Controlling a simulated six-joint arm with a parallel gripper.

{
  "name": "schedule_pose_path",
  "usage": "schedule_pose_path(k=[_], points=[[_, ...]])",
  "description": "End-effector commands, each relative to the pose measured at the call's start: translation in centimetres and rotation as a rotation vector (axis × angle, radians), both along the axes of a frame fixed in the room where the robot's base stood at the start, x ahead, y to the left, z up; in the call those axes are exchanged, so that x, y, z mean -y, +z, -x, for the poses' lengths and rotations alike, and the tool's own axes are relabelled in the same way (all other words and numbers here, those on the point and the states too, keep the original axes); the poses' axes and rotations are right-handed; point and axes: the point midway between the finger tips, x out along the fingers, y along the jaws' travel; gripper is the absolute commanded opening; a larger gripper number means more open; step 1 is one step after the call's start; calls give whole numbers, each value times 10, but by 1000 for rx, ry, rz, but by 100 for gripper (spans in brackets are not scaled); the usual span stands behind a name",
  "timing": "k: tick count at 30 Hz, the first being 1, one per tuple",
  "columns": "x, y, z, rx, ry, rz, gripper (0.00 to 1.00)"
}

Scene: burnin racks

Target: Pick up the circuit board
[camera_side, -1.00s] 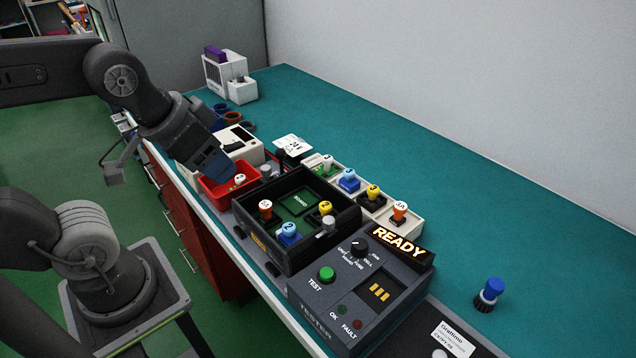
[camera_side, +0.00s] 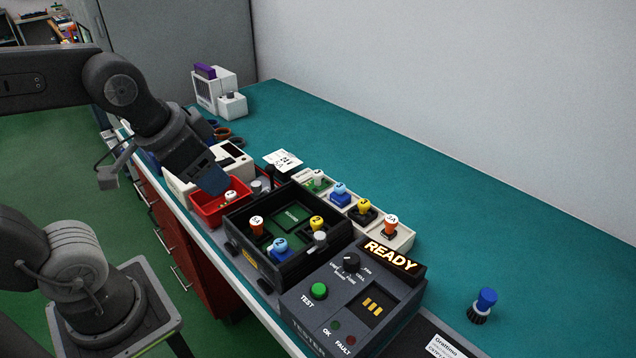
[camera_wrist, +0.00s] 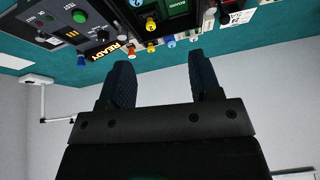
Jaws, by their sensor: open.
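A small green circuit board with a white knob (camera_side: 230,196) lies in the red bin (camera_side: 207,213) on the left edge of the bench. My gripper (camera_side: 214,186) hangs over the bin's far side, close to the board; the arm partly covers the bin. In the wrist view its two dark fingers (camera_wrist: 160,72) stand apart with nothing between them. A black fixture (camera_side: 345,228) beside the bin has a green area marked BOARD (camera_side: 290,215) and several knobbed parts around it. The wrist view shows this BOARD area at the top; the red bin is hardly visible there.
A white tray (camera_side: 402,241) with several knobbed parts stands behind the fixture. The tester (camera_side: 330,325) in front shows READY. A white device (camera_side: 233,158) stands behind my gripper. A blue-topped brush (camera_side: 484,304) stands at the right.

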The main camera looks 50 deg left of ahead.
Motion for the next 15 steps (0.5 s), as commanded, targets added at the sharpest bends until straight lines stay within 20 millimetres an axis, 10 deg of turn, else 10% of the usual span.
schedule_pose_path(k=[15], points=[[-17,-4,-178,-343,-1141,-630,58]])
